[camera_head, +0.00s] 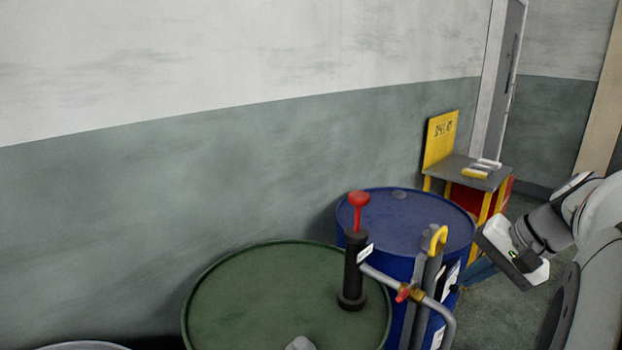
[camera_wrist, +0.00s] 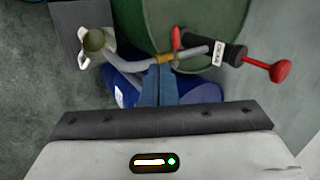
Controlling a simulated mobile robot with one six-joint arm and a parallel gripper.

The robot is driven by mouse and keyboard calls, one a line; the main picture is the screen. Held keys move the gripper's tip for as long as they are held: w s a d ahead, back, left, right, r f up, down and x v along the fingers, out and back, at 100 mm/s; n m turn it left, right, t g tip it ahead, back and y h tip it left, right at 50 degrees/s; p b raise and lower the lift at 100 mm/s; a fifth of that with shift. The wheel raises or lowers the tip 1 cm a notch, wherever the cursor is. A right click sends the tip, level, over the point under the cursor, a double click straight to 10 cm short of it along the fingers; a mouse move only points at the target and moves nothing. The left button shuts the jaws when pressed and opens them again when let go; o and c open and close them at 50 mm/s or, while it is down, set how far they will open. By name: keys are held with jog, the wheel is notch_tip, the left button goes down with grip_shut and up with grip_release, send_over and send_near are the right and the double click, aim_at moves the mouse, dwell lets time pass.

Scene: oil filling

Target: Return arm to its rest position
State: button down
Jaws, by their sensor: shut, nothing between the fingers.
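My gripper (camera_head: 472,274) is at the right in the head view, beside the blue drum, with my arm reaching in from the right edge. Its blue fingers (camera_wrist: 158,72) are together in the wrist view, with nothing between them. They point toward the pump's bent grey pipe, which shows beyond the fingertips; I cannot tell the exact gap. The hand pump (camera_head: 354,270) stands upright on the green drum (camera_head: 260,300). It has a black body, a red handle (camera_head: 359,200) and a red valve lever (camera_head: 403,293). The pump also shows in the wrist view (camera_wrist: 228,53).
The blue drum (camera_head: 400,222) stands behind the green one. A grey post with a yellow hook (camera_head: 438,238) rises in front of it. A yellow-framed table (camera_head: 463,168) with small items stands at the back right. The wall runs along the left; floor shows below my gripper.

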jog(key=s+a+f+n+h, duration=0.1)
jog(key=s+a+f+n, duration=0.2)
jog(key=a, duration=0.2)
jog(key=s+a+f+n+g+h, duration=0.1)
jog(key=s+a+f+n+h, duration=0.1)
jog(key=a, duration=0.4)
jog(key=s+a+f+n+g+h, duration=0.1)
jog(key=s+a+f+n, duration=0.2)
jog(key=s+a+f, duration=0.1)
jog(key=shift+a+f+n+h, duration=0.4)
jog(key=shift+a+f, duration=0.45)
